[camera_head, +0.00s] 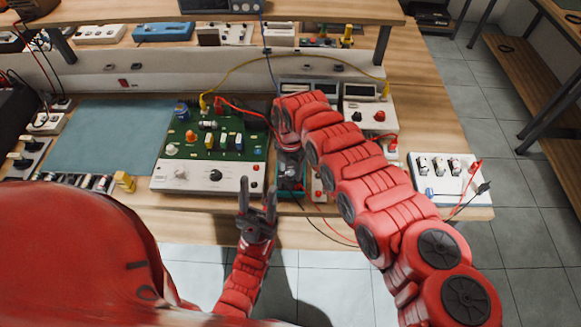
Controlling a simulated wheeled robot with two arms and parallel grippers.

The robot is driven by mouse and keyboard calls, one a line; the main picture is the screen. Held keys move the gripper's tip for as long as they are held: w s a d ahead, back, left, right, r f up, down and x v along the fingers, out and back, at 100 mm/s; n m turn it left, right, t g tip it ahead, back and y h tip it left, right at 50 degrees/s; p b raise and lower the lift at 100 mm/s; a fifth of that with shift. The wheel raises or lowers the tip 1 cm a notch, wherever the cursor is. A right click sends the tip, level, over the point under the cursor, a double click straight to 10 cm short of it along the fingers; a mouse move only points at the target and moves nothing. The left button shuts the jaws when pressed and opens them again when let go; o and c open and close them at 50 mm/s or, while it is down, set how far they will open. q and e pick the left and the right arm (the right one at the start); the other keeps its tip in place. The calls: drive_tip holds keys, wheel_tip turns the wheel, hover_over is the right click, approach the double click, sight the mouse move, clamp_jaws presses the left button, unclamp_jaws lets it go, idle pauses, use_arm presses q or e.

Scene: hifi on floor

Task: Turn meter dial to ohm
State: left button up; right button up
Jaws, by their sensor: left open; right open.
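A small teal-edged device (291,190), possibly the meter, lies at the front of the bench, mostly covered by my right gripper (290,165). Its dial and markings cannot be made out. My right arm reaches in from the lower right, and its gripper hangs down over the device; its fingers are open, but whether they touch it is unclear. My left gripper (257,192) is open and empty in front of the bench edge, left of the device, with its fingers pointing towards the white control panel.
A green circuit board (215,143) with a white front panel (205,178) stands left of the device. Boxes with displays (369,115) stand behind. A white switch board (447,172) lies right. Loose red and black leads cross the front edge. A teal mat (110,135) is clear.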

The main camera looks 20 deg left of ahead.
drive_tip(key=shift+f, duration=0.35)
clamp_jaws()
